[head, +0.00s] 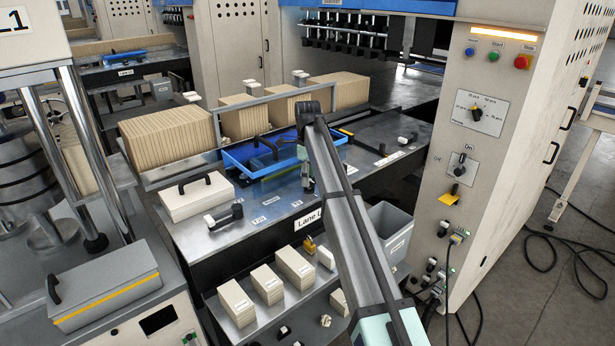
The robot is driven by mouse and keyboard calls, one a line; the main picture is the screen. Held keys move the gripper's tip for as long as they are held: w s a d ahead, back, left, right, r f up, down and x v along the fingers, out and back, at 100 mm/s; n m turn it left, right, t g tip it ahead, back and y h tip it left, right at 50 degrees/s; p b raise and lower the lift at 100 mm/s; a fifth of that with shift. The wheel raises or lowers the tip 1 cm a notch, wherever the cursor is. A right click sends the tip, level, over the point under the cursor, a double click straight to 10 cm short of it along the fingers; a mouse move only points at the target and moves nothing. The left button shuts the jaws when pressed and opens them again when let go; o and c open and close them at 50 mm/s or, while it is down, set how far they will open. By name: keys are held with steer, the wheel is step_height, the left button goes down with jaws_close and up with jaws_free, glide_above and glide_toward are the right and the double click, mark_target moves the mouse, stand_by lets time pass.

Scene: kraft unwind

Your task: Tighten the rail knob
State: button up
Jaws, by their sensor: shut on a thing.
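My gripper (307,184) points down at the front part of the metal lane table (265,212), just right of the blue tray. It is small in view and partly covered by my own arm. It is shut on what seems to be the rail knob, which the fingers and arm hide, so its shape and how tight it sits cannot be told. A black-handled clamp with a white block (224,216) lies apart, on the left part of the table.
A blue tray (235,163) with a black handle is left of my gripper. A white box (197,196) with a black handle stands farther left. Tan card stacks (168,142) line the back. A grey bin (392,222) and white control cabinet (490,130) are at right.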

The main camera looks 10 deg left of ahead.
steer(key=shift+w+r, duration=0.25)
steer(key=shift+r, duration=0.05)
steer(key=o, duration=1.2)
steer(key=shift+c, duration=0.2)
steer(key=shift+s+f, duration=0.1)
steer(key=shift+s, duration=0.05)
step_height(320, 180, up, 12)
